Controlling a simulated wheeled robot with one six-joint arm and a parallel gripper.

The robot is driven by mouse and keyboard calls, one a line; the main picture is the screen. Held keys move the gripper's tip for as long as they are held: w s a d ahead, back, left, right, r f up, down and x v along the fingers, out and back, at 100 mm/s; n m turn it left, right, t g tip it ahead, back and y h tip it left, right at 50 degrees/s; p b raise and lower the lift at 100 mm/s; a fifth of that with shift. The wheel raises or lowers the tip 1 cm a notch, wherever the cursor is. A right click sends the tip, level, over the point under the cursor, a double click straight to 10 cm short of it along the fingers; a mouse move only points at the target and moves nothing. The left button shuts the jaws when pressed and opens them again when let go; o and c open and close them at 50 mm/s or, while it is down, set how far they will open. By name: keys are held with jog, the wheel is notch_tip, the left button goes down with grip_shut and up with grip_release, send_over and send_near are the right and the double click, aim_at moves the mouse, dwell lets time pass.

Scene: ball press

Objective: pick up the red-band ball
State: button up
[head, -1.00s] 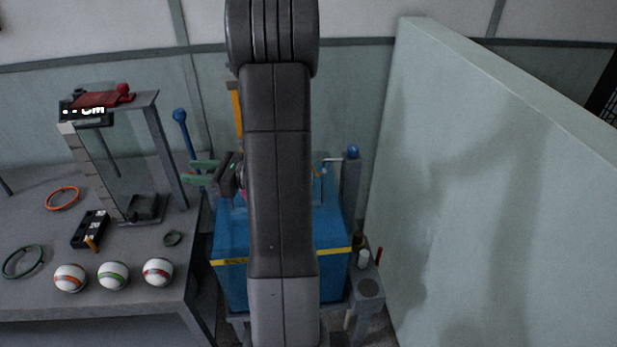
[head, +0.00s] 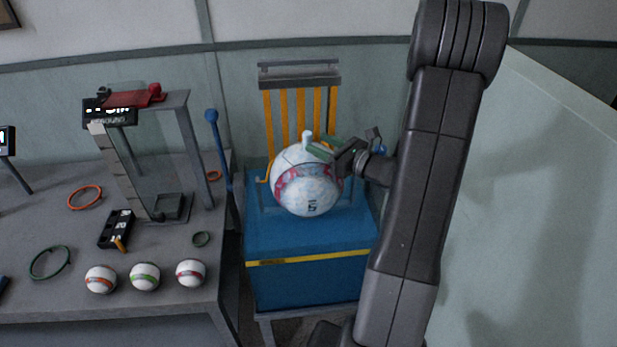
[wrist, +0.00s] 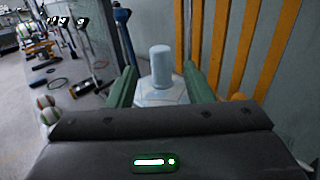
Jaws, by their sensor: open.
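Three small white balls stand in a row at the front of the grey table in the head view. The right one has a red band (head: 191,273), the middle one a green band (head: 145,277), the left one an orange band (head: 101,279). A large white ball (head: 308,205) with a pinkish-red band and a 5 rests on the blue box. My gripper (head: 318,150) is open, its green fingers by the pale knob (head: 307,138) on top. In the wrist view the knob (wrist: 160,66) shows between the fingers (wrist: 160,82); contact cannot be told.
The blue box (head: 310,285) has orange slats (head: 283,115) behind it. A press frame (head: 188,145), a black box (head: 116,230) and rings, one orange (head: 85,197), are on the table (head: 60,305). A pale wall (head: 540,200) stands at the right.

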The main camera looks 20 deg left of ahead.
aim_at(311, 139)
jog(key=p+x, duration=0.2)
jog(key=x, duration=0.3)
jog(key=shift+w, duration=0.1)
grip_shut()
